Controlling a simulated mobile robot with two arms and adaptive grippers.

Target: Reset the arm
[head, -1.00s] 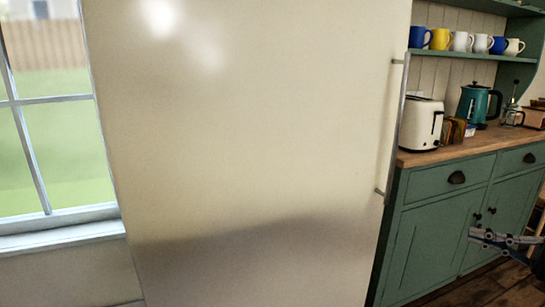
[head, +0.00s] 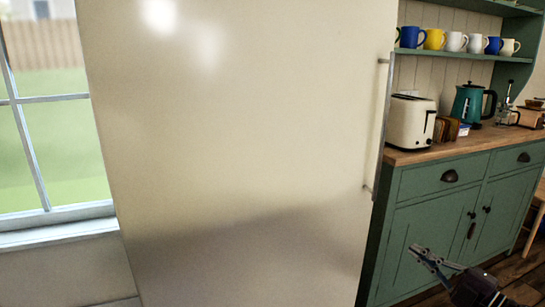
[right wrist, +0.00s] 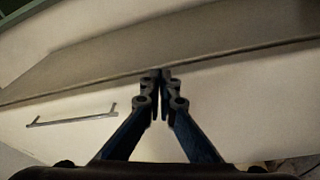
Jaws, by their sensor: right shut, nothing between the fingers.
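My right gripper (head: 416,252) is at the lower right of the head view, in front of the green cupboard doors and apart from the fridge. Its fingers are shut with nothing between them. In the right wrist view the fingertips (right wrist: 161,76) meet in front of a pale fridge surface, tilted in that picture. My left gripper is not in the head view.
A tall cream fridge (head: 235,130) fills the middle, its bar handle (head: 380,125) on the right edge. A green cupboard (head: 425,220) beside it carries a toaster (head: 410,122) and kettle (head: 468,103). A window (head: 60,150) is at left. Wooden floor shows at lower right.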

